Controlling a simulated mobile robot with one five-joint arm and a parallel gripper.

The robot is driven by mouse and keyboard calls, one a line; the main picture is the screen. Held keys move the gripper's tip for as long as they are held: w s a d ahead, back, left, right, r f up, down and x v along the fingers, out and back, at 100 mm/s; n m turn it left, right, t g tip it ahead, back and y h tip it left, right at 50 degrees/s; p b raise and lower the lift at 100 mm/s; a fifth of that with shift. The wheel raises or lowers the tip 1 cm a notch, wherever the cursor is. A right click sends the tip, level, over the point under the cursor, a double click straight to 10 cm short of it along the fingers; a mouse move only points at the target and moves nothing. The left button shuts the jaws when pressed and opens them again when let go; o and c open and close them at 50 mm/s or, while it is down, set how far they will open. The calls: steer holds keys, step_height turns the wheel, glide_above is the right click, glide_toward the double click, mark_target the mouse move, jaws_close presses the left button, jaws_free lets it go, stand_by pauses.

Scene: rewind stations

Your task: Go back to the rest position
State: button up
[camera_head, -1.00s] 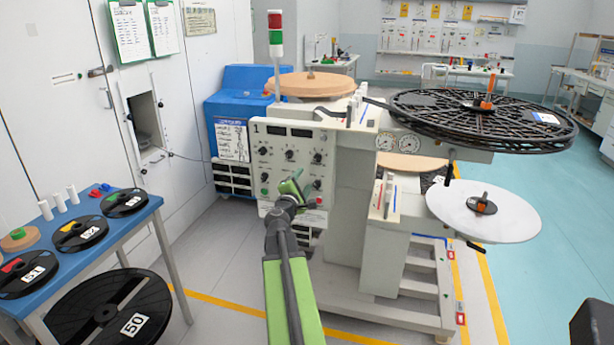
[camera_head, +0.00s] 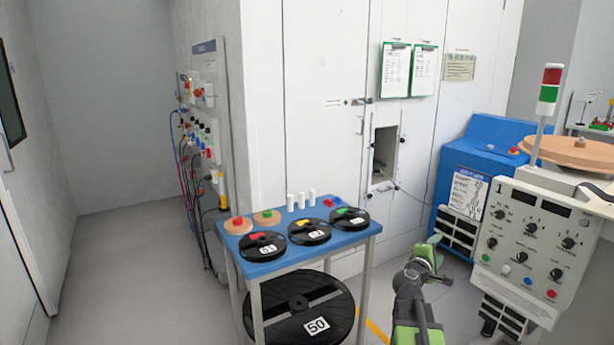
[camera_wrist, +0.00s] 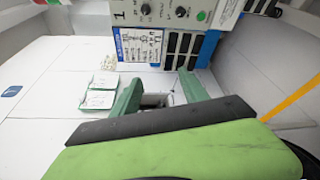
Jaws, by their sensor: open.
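My gripper (camera_head: 428,250) is in the lower right of the head view, at the end of my green and dark arm. It is in front of the white wall and to the left of the rewind station's control panel (camera_head: 526,243). In the wrist view my gripper (camera_wrist: 158,92) shows two green fingers spread apart with nothing between them. Beyond the fingers are the wall hatch (camera_wrist: 152,101) and two green clipboards (camera_wrist: 99,91). No rest position is marked in the frames.
A blue table (camera_head: 310,240) with several black reels, wooden discs and white cylinders stands left of my arm. A large black reel (camera_head: 288,315) is under it. A blue cabinet (camera_head: 468,160) stands behind the control panel. Open floor (camera_head: 125,270) lies at the left.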

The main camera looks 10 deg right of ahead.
steer(key=w+a+f+m+g+y, duration=0.1)
steer(key=a+f+m+y, duration=0.1)
steer(key=a+f, duration=0.35)
steer(key=a+f+m+g+y, duration=0.1)
steer(key=a+f+y, duration=0.1)
steer(key=a, duration=0.7)
steer(key=w+a+f+m+y, duration=0.1)
steer(key=a+f+m, duration=0.15)
steer(key=a, duration=0.45)
steer(key=s+a+f+m+g+y, duration=0.25)
steer(key=s+a+f, duration=0.2)
steer(key=a, duration=0.25)
steer(key=s+a+f+m+g+y, duration=0.1)
steer(key=s+a+f+g+y, duration=0.25)
steer(key=s+a, duration=0.3)
steer(key=s+a+f+m+g+y, duration=0.1)
steer(key=s+a+f+g+y, duration=0.2)
steer(key=a, duration=0.4)
step_height(320, 180, up, 15)
steer(key=s+t+p, duration=0.1)
steer(key=p, duration=1.4)
steer(key=shift+s+m+p, duration=0.2)
steer(key=shift+m+p, duration=0.1)
steer(key=shift+p, duration=0.05)
steer(key=shift+c, duration=0.3)
